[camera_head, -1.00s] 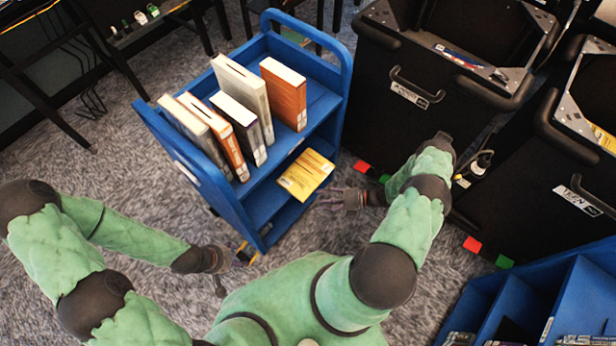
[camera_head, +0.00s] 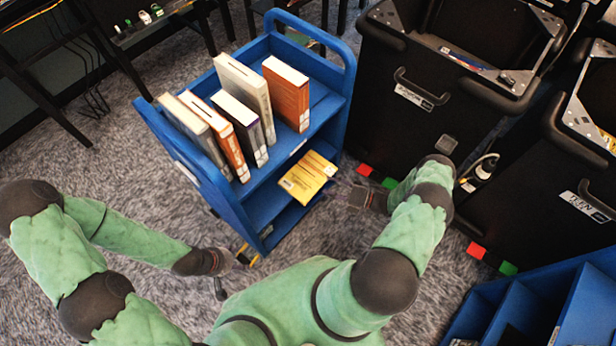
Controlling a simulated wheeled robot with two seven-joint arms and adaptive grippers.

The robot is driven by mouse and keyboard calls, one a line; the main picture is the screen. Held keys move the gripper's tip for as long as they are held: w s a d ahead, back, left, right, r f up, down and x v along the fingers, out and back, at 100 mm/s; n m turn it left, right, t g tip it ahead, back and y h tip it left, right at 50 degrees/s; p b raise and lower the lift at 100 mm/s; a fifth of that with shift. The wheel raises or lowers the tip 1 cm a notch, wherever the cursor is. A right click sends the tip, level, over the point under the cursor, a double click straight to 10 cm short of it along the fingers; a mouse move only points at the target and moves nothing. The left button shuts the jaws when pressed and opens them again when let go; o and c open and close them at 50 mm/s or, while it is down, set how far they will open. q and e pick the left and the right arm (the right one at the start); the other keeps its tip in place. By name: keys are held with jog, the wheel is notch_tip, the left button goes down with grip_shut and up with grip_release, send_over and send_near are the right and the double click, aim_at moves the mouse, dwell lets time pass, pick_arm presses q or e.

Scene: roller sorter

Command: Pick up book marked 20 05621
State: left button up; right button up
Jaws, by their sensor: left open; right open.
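A blue book cart (camera_head: 345,85) stands ahead of me. Several upright books are on its top shelf: a grey one (camera_head: 188,121), an orange and white one (camera_head: 222,128), a white and dark one (camera_head: 243,122), a tall cream one (camera_head: 248,85) and a thick orange one (camera_head: 287,92). A yellow book (camera_head: 307,177) lies flat on the lower shelf. The number 20 05621 is too small to read on any of them. My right gripper (camera_head: 345,197) is open and empty, just right of the yellow book. My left gripper (camera_head: 232,262) is open and empty near the cart's lower front corner.
Black wheeled bins (camera_head: 400,130) stand close to the right of the cart. A blue shelf unit (camera_head: 560,300) is at the lower right. Red and green floor markers (camera_head: 476,250) lie by the bins. A dark table (camera_head: 160,20) is at the upper left. Carpet left of the cart is clear.

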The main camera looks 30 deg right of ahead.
aim_at(323, 186)
jog(key=b+x, duration=0.1)
jog(key=x, duration=0.3)
jog(key=shift+w+a, duration=0.1)
jog(key=shift+a, duration=0.05)
jog(key=shift+w+a+r, duration=0.1)
jog(key=shift+w+a, duration=0.2)
jog(key=shift+w, duration=0.05)
grip_shut()
